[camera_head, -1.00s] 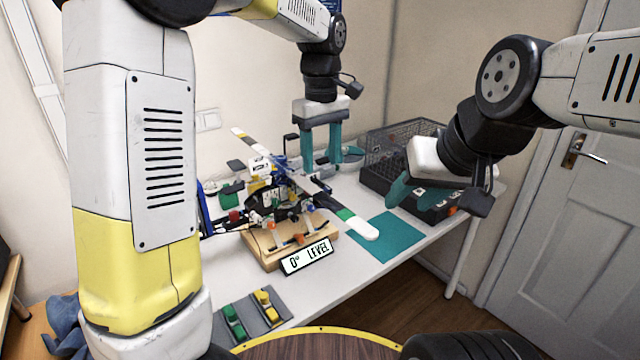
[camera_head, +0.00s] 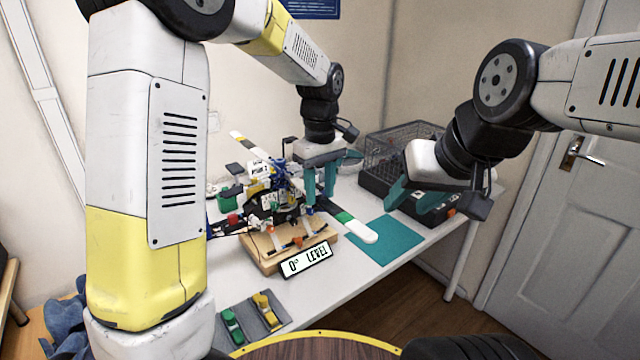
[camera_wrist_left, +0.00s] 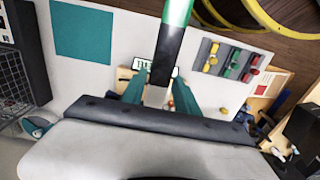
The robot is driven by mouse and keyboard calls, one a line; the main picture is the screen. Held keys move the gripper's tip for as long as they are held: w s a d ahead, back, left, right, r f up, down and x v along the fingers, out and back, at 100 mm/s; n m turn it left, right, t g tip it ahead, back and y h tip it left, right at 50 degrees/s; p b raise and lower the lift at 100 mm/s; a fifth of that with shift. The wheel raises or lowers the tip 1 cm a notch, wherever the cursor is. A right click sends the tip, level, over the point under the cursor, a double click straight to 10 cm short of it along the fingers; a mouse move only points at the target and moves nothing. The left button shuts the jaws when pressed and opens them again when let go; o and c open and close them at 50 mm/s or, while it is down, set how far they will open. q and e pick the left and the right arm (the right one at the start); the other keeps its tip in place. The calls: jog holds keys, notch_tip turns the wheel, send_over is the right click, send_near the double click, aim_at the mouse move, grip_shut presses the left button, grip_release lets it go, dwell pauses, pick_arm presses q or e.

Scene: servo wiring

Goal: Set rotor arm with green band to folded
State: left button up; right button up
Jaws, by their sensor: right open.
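The rotor arm with the green band (camera_head: 345,217) extends from the rotor model (camera_head: 268,190) toward the front right, ending in a white tip beside the teal mat. The green band also shows at the top of the left wrist view (camera_wrist_left: 177,12). My left gripper (camera_head: 320,200) is open, its teal fingers pointing down over the inner, dark part of this arm. In the left wrist view the fingers (camera_wrist_left: 159,75) lie either side of the dark arm; contact cannot be told. My right gripper (camera_head: 418,200) is open and empty, above the table at the right.
The model stands on a wooden base with a "0° LEVEL" sign (camera_head: 306,260). Another rotor arm (camera_head: 247,143) points up to the back left. A wire basket (camera_head: 400,150) is behind at the right. The teal mat (camera_head: 398,240) is bare. A grey tray (camera_head: 278,312) holds green and yellow pieces.

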pick_arm(q)
grip_shut()
dwell(1.1)
